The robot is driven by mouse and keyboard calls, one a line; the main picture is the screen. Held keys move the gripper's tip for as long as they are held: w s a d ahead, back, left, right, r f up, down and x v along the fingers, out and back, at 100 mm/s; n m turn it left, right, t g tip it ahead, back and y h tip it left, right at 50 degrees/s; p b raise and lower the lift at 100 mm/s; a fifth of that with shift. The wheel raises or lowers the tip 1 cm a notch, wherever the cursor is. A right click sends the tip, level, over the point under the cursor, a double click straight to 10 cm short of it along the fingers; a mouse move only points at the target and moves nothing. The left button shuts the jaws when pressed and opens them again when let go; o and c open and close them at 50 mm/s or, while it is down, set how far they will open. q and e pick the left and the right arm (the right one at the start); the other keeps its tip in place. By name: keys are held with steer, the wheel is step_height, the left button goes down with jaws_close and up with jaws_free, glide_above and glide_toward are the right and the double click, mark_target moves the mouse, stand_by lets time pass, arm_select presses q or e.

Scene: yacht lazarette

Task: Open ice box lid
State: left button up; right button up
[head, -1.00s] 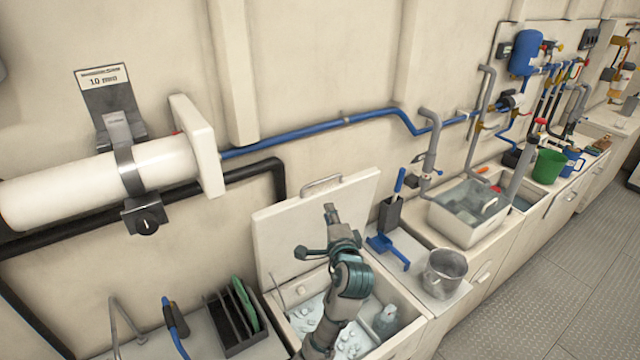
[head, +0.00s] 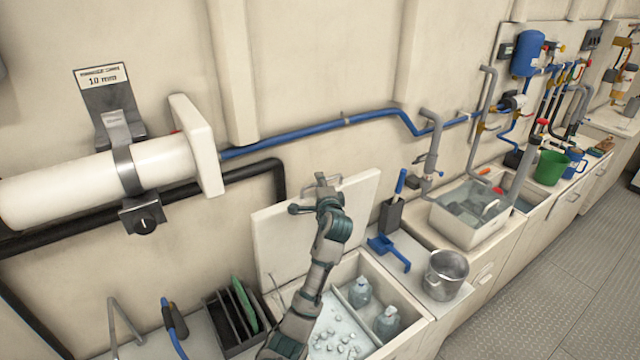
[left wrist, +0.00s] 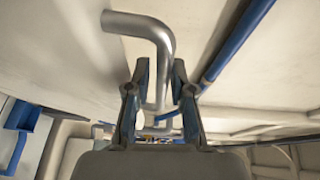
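The ice box lid (head: 280,240) stands raised at the back of the ice box (head: 402,296), leaning near the wall. The box is open and shows ice (head: 335,335) and two bottles (head: 360,291). My left gripper (head: 322,184) is at the lid's top edge and partly hides its metal handle. In the left wrist view the bent handle (left wrist: 158,40) passes between the two fingers of my left gripper (left wrist: 160,72). The fingers are spread, with gaps visible beside the bar. My right gripper is not in view.
A blue scoop (head: 388,250) and a metal pot (head: 446,274) sit right of the box. A dark rack (head: 222,318) stands to its left. A blue pipe (head: 300,132) and a black pipe (head: 240,175) run along the wall near the lid.

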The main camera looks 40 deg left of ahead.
arm_select(q)
steer(key=shift+d, duration=0.1)
jaws_close()
steer(key=s+d+f+t+y, duration=0.1)
steer(key=s+d, duration=0.1)
steer(key=d, duration=0.4)
steer(key=shift+d+f+m, duration=0.25)
steer(key=shift+d+m, duration=0.05)
steer(key=shift+d, duration=0.05)
steer(key=shift+c, duration=0.2)
jaws_free()
steer(key=shift+a, duration=0.1)
steer(key=shift+o, duration=0.2)
steer(key=shift+a, duration=0.2)
steer(key=v, duration=1.2)
steer(key=shift+w+f, duration=0.15)
